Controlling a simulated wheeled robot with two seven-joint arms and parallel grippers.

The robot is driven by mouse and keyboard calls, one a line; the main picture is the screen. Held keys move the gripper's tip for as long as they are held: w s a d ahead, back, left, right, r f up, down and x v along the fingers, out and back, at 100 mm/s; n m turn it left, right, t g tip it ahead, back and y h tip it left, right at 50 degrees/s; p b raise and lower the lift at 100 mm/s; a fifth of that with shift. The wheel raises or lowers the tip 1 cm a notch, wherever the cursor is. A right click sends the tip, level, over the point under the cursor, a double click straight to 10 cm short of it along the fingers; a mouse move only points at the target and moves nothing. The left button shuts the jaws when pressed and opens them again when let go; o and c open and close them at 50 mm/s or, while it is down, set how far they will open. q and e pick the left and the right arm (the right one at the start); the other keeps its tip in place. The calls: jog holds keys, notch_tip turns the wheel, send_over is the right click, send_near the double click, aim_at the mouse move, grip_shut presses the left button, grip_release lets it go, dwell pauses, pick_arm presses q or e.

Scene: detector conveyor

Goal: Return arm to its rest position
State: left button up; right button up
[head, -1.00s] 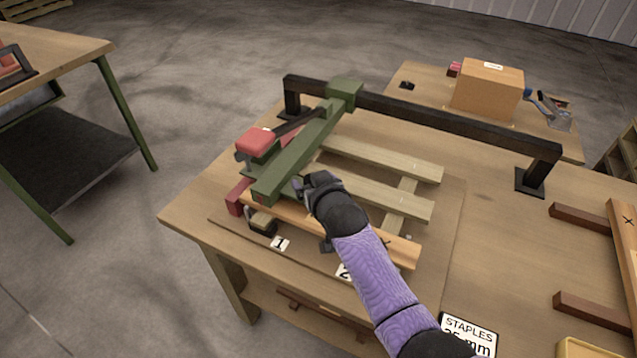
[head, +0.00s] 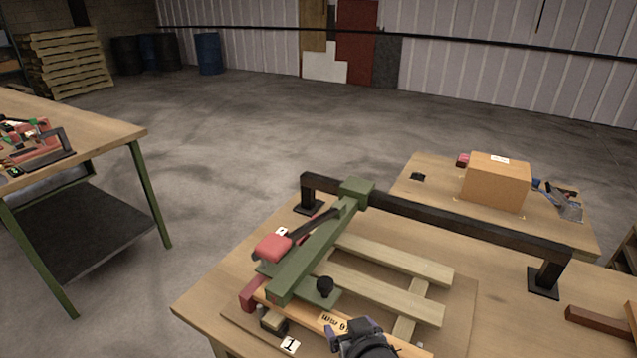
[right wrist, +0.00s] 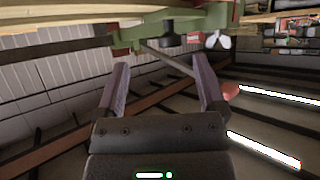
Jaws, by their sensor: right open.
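My right gripper (head: 350,338) shows at the bottom of the head view, at the front edge of the wooden pallet frame (head: 385,290). In the right wrist view its two fingers (right wrist: 160,95) are spread apart with nothing between them. The green sliding arm (head: 318,245) with its red-topped tool (head: 273,247) reaches from the black rail (head: 440,217) over the left end of the frame. A black knob (head: 325,287) stands on the green plate, clear of my gripper. My left gripper is not in view.
The workbench (head: 215,285) carries the rail and frame. A cardboard box (head: 497,182) stands on the table behind. Another bench (head: 85,140) with red and black tools is at the left. Open floor (head: 250,120) lies between the benches.

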jog(key=s+d+f+g+h, duration=0.1)
jog(key=s+d+g, duration=0.3)
jog(key=s, duration=0.8)
jog(key=s+d+g+h, duration=0.1)
jog(key=s+d+g, duration=0.35)
jog(key=s, duration=0.75)
notch_tip(320, 180, down, 19)
jog(key=s+g+b, duration=0.1)
jog(key=s+b, duration=0.1)
jog(key=s+d+f+g+b, duration=0.1)
jog(key=s+d+f, duration=0.1)
jog(key=s+f, duration=1.1)
jog(key=shift+s+d+f+g+h+b, duration=0.2)
jog(key=shift+s+f+g+h+b, duration=0.05)
jog(key=shift+f+g+h+b, duration=0.1)
